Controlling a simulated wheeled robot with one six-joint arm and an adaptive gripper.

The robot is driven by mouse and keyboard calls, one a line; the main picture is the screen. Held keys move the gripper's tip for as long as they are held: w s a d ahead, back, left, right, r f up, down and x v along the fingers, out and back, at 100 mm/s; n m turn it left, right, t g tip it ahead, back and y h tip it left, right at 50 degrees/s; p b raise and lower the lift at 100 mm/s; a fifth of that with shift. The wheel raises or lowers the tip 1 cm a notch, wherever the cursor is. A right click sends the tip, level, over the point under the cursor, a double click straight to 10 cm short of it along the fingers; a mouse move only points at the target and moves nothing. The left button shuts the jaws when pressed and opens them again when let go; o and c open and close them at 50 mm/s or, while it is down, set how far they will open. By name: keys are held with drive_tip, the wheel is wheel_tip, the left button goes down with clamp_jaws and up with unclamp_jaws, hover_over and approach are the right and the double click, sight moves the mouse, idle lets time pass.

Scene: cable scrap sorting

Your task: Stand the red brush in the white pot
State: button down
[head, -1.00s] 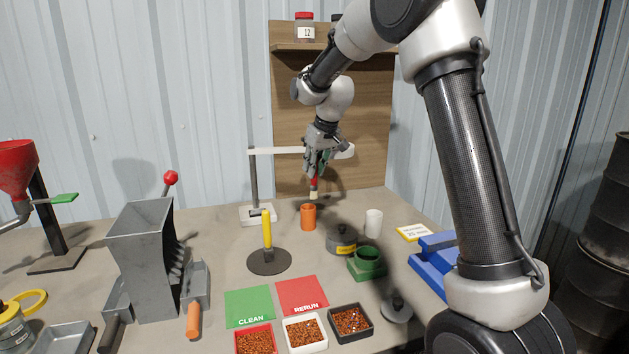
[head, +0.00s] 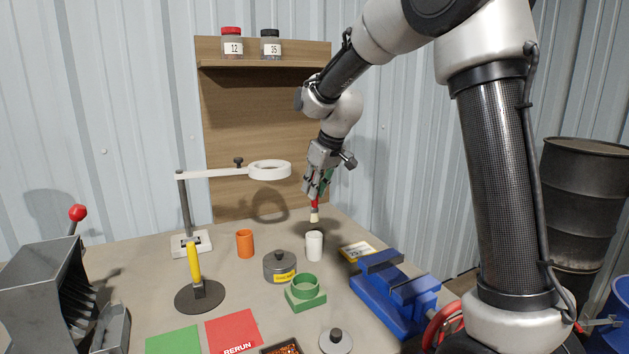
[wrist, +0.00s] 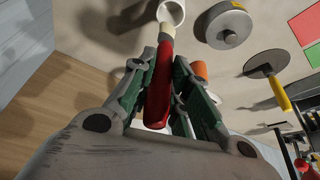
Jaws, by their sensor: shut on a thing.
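My gripper (head: 317,190) is shut on the red brush (head: 315,203), which hangs below the fingers with its pale bristle end down. The white pot (head: 314,246) stands upright on the bench below it, and the bristle end is above the pot with a gap in the head view. In the wrist view the red brush (wrist: 161,82) lies between the green finger pads, its pale end overlapping the rim of the white pot (wrist: 177,12).
An orange pot (head: 245,244) stands left of the white pot. A grey lidded weight (head: 280,268) and a green ring block (head: 305,293) stand in front. A blue vise (head: 395,290) and a yellow-edged card (head: 356,251) are to the right. A ring lamp (head: 270,170) is behind.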

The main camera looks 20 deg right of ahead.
sight(316, 212)
drive_tip(key=shift+f, duration=4.65)
drive_tip(key=c, duration=1.3)
unclamp_jaws()
drive_tip(key=shift+r, duration=0.1)
drive_tip(key=v, duration=1.1)
drive_tip(key=shift+s+r, duration=0.15)
drive_tip(key=shift+r, duration=0.25)
